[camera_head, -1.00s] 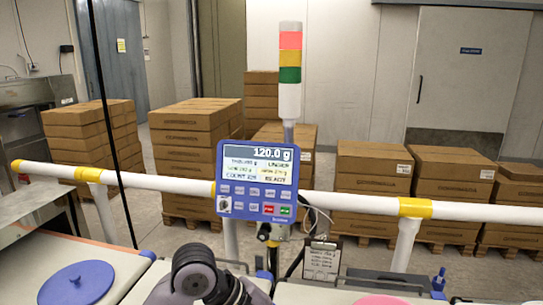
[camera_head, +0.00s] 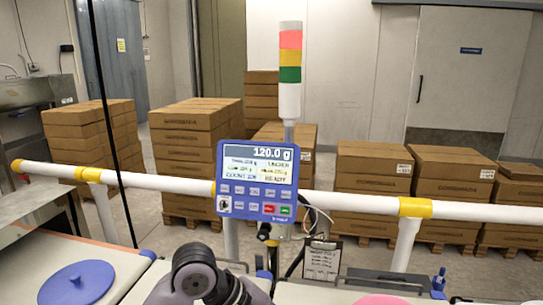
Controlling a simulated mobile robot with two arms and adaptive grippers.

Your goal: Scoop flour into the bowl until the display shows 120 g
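The display (camera_head: 258,166) on the blue checkweigher panel reads 120.0 g, with smaller lines of text below it. A blue round lid-like disc with a knob (camera_head: 77,284) lies on the pale surface at the lower left. A pink round edge (camera_head: 382,299) shows at the bottom right; I cannot tell whether it is the bowl. A dark arm joint of mine shows at the bottom centre. Neither gripper is in view, and no flour or scoop can be made out.
A white rail with yellow bands (camera_head: 355,203) runs across behind the work surface. A signal tower (camera_head: 290,68) stands behind the panel. A clipboard (camera_head: 322,261) and a blue bottle (camera_head: 439,281) are at the lower right. Stacked cartons (camera_head: 193,150) stand beyond the rail.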

